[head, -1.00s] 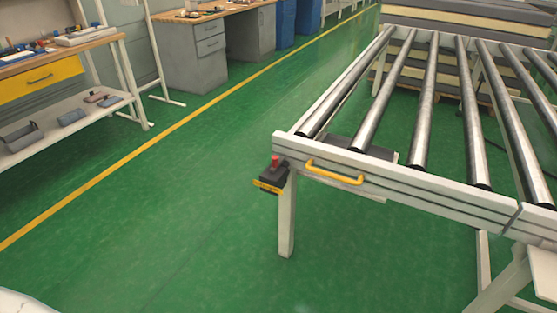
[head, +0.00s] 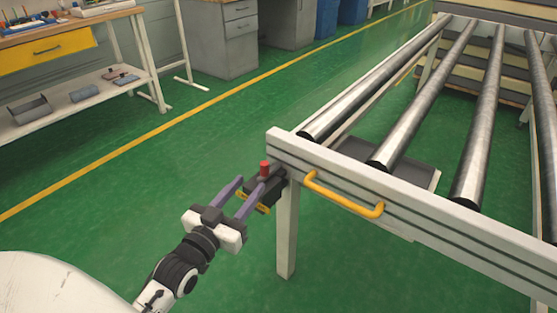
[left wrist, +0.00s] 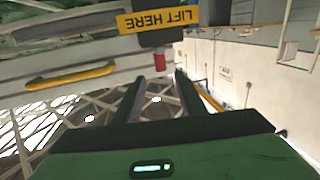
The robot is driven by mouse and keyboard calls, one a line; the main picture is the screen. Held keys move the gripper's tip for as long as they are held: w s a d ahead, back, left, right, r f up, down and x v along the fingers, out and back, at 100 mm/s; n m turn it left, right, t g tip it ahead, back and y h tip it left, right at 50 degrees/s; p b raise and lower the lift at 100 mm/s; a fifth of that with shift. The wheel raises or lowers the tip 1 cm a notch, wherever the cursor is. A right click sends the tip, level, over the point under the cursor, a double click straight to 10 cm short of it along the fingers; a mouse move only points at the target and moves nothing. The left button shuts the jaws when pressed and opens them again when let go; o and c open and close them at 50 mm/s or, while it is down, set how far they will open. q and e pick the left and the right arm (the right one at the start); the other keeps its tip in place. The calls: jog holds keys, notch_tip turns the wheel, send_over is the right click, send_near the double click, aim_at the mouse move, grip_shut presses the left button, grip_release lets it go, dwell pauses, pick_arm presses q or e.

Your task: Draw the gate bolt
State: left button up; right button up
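The gate bolt appears to be the red knob (head: 264,168) on a black block (head: 262,189) at the near left corner of the roller table's frame (head: 330,163). A yellow label hangs under the block, and in the left wrist view this label (left wrist: 158,19) reads "LIFT HERE". My left gripper (head: 250,182) is open, with its purple fingers apart and reaching up to the block's near left side. In the left wrist view its fingers (left wrist: 159,84) point toward the block, with nothing seen between them. Whether they touch the block I cannot tell. My right gripper is not in view.
A yellow handle (head: 345,197) is fixed on the frame's front rail, right of the block. A white table leg (head: 287,232) stands just below the corner. A workbench (head: 75,80) stands far left. The green floor between is clear.

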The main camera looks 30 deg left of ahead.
aim_at(262, 167)
pick_arm(q)
jog(key=w, duration=0.3)
jog(key=shift+a+r, duration=0.25)
jog(key=shift+a, duration=0.05)
jog(key=w, duration=0.2)
jog(key=w+b, duration=0.1)
jog(key=w, duration=0.3)
jog(key=shift+w+a, duration=0.35)
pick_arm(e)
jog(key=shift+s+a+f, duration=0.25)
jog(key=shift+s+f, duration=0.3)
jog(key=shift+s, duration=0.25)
pick_arm(q)
grip_shut()
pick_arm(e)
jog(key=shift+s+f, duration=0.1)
